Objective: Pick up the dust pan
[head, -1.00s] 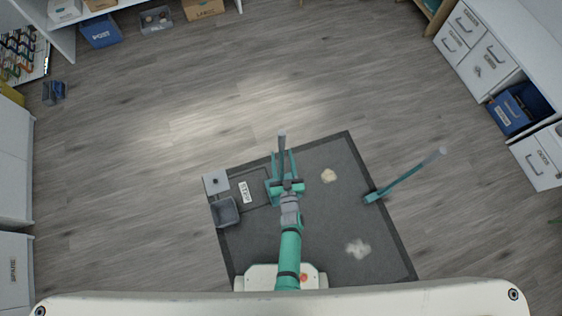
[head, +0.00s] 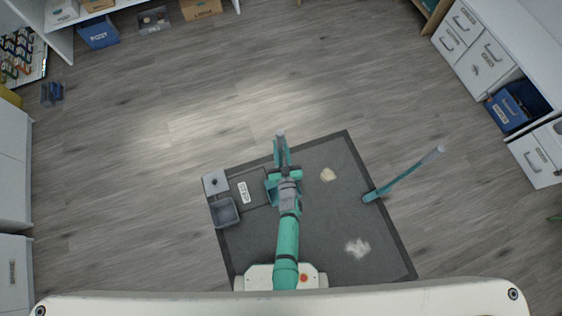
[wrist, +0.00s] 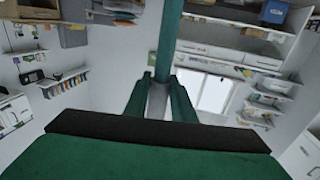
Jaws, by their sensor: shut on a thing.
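The exact contact is hard to see.
A teal broom (head: 405,178) stands at the mat's right edge. The dark mat (head: 320,225) carries two dust piles (head: 328,174) (head: 357,247). A grey bin (head: 224,212) and a square lid (head: 215,183) are at its left. Drawers (head: 475,55) stand far right. The floor ahead is clear.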

